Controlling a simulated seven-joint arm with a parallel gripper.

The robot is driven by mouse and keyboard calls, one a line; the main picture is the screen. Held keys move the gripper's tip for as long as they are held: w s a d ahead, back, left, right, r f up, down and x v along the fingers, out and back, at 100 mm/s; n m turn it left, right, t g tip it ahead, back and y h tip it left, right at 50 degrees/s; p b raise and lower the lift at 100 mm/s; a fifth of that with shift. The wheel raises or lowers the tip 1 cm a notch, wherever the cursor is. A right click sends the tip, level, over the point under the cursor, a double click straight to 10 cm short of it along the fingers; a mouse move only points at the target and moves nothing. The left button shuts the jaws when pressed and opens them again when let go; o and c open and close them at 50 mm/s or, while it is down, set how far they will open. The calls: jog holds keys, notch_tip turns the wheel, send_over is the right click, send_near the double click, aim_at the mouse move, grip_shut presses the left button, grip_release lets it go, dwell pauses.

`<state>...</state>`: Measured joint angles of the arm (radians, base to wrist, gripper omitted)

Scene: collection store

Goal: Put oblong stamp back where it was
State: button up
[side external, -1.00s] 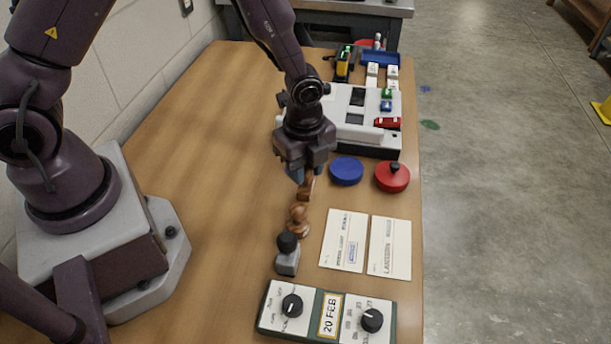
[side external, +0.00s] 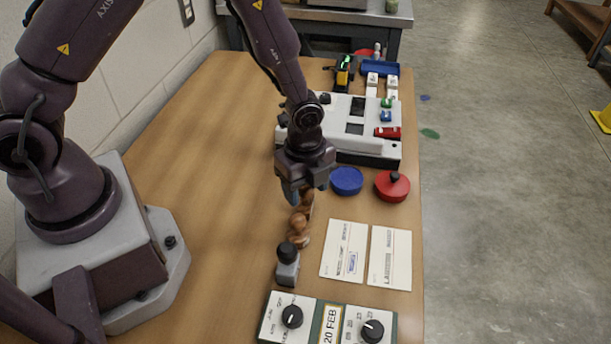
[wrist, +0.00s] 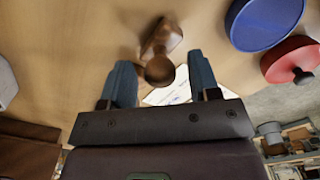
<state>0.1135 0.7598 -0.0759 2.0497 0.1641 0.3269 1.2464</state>
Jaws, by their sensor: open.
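A brown wooden stamp (side external: 307,203) with an oblong-looking base stands on the table just below my gripper (side external: 306,190). In the wrist view this stamp (wrist: 160,50) shows its round knob and base ahead of my gripper (wrist: 160,82), between the lines of the two blue fingers. The fingers are apart and nothing is clamped between them. Another wooden stamp (side external: 299,228) stands close by, nearer the camera. A grey stamp with a black knob (side external: 288,264) stands in front of that one. The exact shape of the bases is hard to tell.
Two cards (side external: 343,248) (side external: 390,258) lie right of the stamps; the left one has a blue boxed imprint. A blue pad (side external: 346,181) and red pad (side external: 392,186) sit behind. A dial box (side external: 327,318) is in front, a white machine (side external: 365,130) behind. Table left is clear.

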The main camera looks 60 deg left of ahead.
jog(key=s+a+r+n+t, duration=0.1)
jog(key=s+r+n, duration=0.15)
jog(key=r, duration=0.55)
jog(key=s+a+r+n+t, duration=0.1)
jog(key=a+r+n, duration=0.15)
jog(key=r, duration=0.65)
jog(key=s+a+r+n+t, duration=0.15)
jog(key=r+n, duration=0.25)
jog(key=r, duration=0.4)
jog(key=s+r+n+t, duration=0.1)
jog(key=s+r+n, duration=0.1)
jog(key=s+n, duration=0.2)
jog(key=s+a+r+n+t, duration=0.1)
jog(key=s+r+n, duration=0.2)
jog(key=s+n, duration=0.2)
jog(key=shift+s+a+r, duration=0.15)
jog(key=shift+s+r, duration=0.15)
jog(key=shift+s, duration=0.2)
